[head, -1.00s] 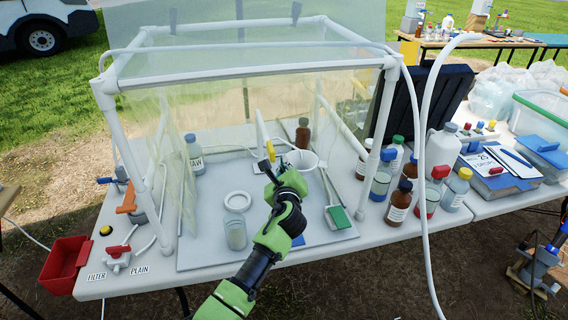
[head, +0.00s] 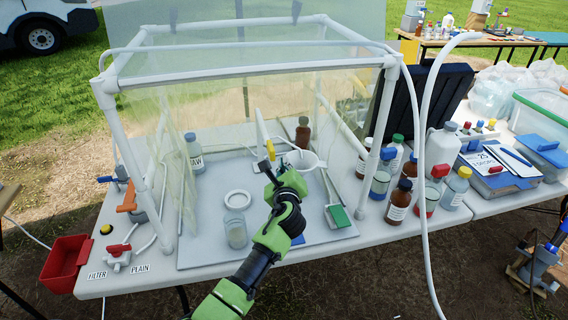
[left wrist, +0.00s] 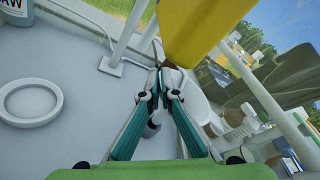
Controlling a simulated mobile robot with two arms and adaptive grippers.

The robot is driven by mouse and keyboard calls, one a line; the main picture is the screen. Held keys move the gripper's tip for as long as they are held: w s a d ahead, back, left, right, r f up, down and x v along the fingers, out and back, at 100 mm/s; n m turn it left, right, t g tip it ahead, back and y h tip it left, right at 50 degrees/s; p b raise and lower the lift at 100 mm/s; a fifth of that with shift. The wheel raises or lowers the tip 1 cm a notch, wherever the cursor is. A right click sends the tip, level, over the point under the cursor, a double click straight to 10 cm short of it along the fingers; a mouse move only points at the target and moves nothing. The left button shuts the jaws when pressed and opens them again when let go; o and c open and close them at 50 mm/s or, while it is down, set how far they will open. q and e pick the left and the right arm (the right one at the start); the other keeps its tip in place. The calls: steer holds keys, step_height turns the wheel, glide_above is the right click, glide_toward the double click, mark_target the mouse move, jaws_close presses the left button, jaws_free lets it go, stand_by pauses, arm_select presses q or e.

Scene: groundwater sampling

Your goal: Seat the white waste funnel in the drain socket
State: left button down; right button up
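The white funnel (head: 309,160) stands toward the back of the tray, inside the clear frame. Part of its pale wall shows just right of my fingers in the left wrist view (left wrist: 195,103). A white ring (head: 237,200), which looks like the drain socket, lies left of my gripper; it also shows in the left wrist view (left wrist: 30,121). My left gripper (head: 268,167) is beside the funnel's left side. Its teal fingers (left wrist: 162,84) come together at the tips; I cannot tell whether they touch the funnel. My right gripper is not in view.
A clear jar (head: 236,232) stands in front of the ring. A yellow piece (left wrist: 195,30) is close above my fingers. A RAW bottle (head: 195,153) stands left, a brown bottle (head: 303,133) behind, and a green-ended brush (head: 338,216) right. White frame posts (head: 382,120) surround the tray.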

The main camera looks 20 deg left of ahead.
arm_select(q)
steer(key=shift+f+b, duration=1.2)
steer(key=shift+f, duration=0.65)
steer(key=c, duration=2.8)
jaws_free()
steer(key=o, duration=0.6)
